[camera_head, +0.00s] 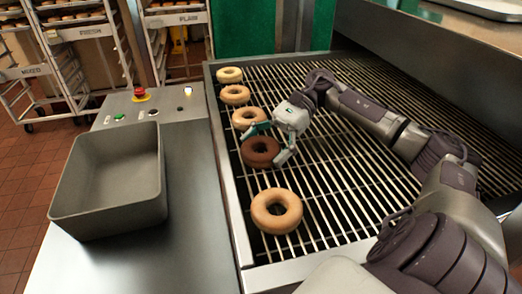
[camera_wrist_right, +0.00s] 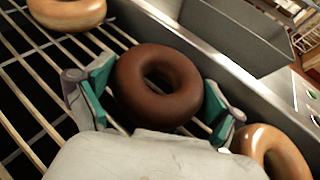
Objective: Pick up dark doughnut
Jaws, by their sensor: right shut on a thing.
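The dark doughnut (camera_head: 261,152) is a chocolate-brown ring on the wire rack, second from the front in the row along the rack's left side. My right gripper (camera_head: 267,143) reaches over it from the right, with a finger on either side. In the right wrist view the dark doughnut (camera_wrist_right: 157,86) sits between the two teal-padded fingers of my right gripper (camera_wrist_right: 153,98), and the fingers are shut on it. Whether it is lifted off the bars cannot be told. My left gripper is not in view.
Lighter doughnuts (camera_head: 277,211) (camera_head: 248,118) lie close in front of and behind the dark one, with more farther back. The metal rack (camera_head: 330,215) has a raised rim. Left of it, a grey bin (camera_head: 110,190) stands empty on the steel counter (camera_head: 190,240).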

